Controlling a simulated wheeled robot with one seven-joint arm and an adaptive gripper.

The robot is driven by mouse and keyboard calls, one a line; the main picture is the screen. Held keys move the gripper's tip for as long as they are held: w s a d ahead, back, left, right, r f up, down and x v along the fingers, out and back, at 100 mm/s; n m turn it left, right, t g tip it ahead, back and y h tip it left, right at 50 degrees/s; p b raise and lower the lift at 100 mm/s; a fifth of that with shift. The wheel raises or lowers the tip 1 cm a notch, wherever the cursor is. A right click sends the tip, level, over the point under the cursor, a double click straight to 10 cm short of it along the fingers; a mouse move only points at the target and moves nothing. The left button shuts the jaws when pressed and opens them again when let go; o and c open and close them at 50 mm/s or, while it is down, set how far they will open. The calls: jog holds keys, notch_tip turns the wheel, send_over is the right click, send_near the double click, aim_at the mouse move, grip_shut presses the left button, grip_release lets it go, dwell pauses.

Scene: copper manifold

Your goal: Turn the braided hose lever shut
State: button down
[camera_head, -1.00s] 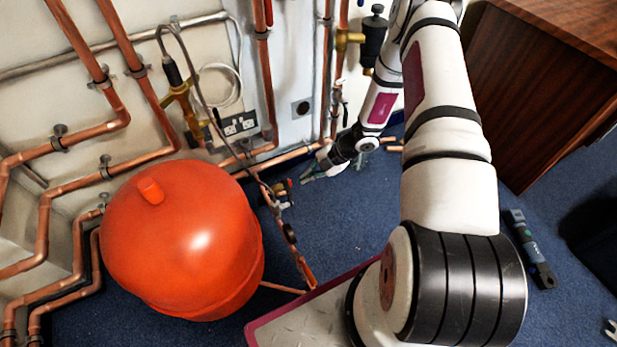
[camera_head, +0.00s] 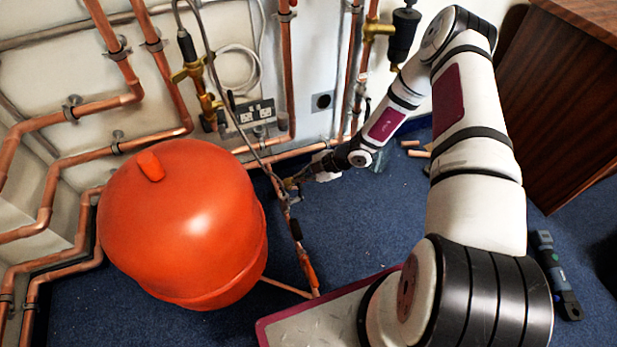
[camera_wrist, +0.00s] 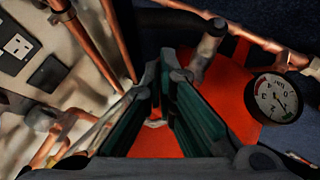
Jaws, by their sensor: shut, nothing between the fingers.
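The braided hose (camera_head: 222,90) hangs from a brass valve (camera_head: 190,73) on the wall. In the wrist view, my gripper (camera_wrist: 168,72) shows green-padded fingers drawn together at the tips, with nothing held. A dark, round-ended handle on a grey stem (camera_wrist: 210,42) stands just right of the fingertips; I cannot tell whether it is the hose lever. In the head view the lever is too small and partly hidden by my gripper.
The red tank (camera_head: 185,225) stands left of my gripper and fills the background of the wrist view. A pressure gauge (camera_wrist: 275,98) sits close on the right. Copper pipes (camera_head: 287,70) and sockets (camera_head: 255,112) line the wall. Blue carpet (camera_head: 370,215) is open to the right.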

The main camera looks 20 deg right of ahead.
jog(key=shift+w+d+f+b, duration=0.1)
jog(key=shift+w+f+b, duration=0.45)
jog(key=shift+f, duration=0.45)
